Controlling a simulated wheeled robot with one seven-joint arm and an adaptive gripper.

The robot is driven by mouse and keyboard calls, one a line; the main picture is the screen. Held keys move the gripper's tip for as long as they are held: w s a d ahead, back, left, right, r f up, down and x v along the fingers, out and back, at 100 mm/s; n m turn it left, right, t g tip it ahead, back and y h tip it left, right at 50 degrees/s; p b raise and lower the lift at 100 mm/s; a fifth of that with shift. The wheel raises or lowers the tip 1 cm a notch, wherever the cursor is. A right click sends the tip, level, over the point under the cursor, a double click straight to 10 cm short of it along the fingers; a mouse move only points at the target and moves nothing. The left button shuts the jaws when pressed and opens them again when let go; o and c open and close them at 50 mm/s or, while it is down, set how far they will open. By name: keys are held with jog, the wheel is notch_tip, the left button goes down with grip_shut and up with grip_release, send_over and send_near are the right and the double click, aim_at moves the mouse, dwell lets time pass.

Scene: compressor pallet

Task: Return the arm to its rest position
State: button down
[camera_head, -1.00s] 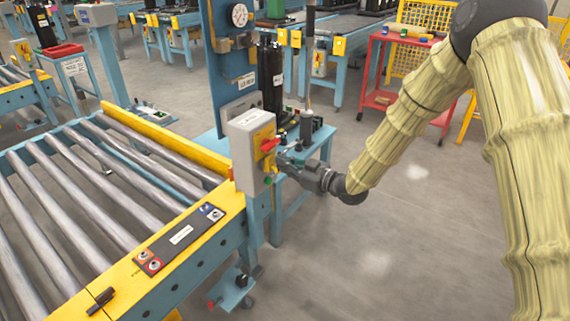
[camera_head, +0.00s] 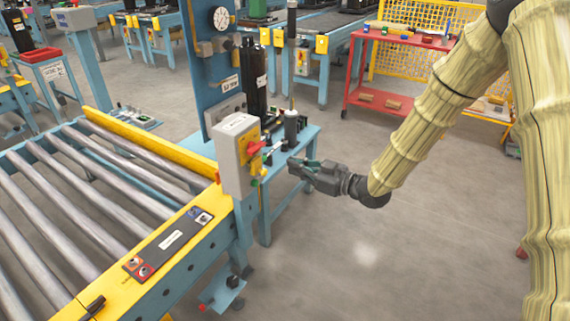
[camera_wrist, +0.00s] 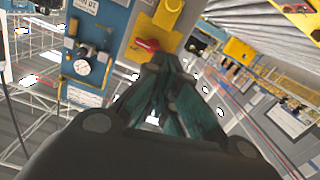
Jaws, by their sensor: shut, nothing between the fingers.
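My gripper (camera_head: 298,166) is at the end of my yellow-sleeved arm, to the right of the grey control box (camera_head: 238,152). It points left toward the box, with a small gap between them in the head view. In the wrist view, the gripper's fingers (camera_wrist: 165,75) come together with nothing held. The box has a yellow front with a red handle (camera_head: 256,148), which also shows in the wrist view (camera_wrist: 147,45) just beyond the fingertips.
The roller conveyor (camera_head: 150,255) with its yellow edge fills the left. A blue workstation post (camera_head: 210,75) and a black cylinder (camera_head: 255,80) stand behind the box. A red cart (camera_head: 400,50) stands at the back right. Open grey floor (camera_head: 400,260) lies below my arm.

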jog(key=shift+s+d, duration=0.3)
jog(key=shift+d, duration=0.15)
jog(key=s+d+f+m+g+h+p, duration=0.2)
jog(key=s+d+f+m+h+p, duration=0.15)
jog(key=s+f, duration=0.65)
jog(key=s+d+f+m+g+h+p, duration=0.1)
jog(key=s+d+f+m+h+p, duration=0.15)
jog(key=s+f+m+h, duration=0.75)
jog(key=s+d+f+g+p, duration=0.1)
jog(key=s+d+f+g, duration=0.1)
jog(key=s, duration=0.6)
jog(key=s+d+f+g+p, duration=0.2)
jog(key=s+d+f, duration=0.1)
jog(key=s, duration=0.5)
jog(key=s+d+f+g+p, duration=0.1)
jog(key=s+d+f+g, duration=0.1)
jog(key=s, duration=0.6)
jog(key=shift+s+d+f+g, duration=0.25)
jog(key=shift+d+f+g, duration=0.1)
jog(key=shift+f+g, duration=0.3)
jog(key=shift+h, duration=0.25)
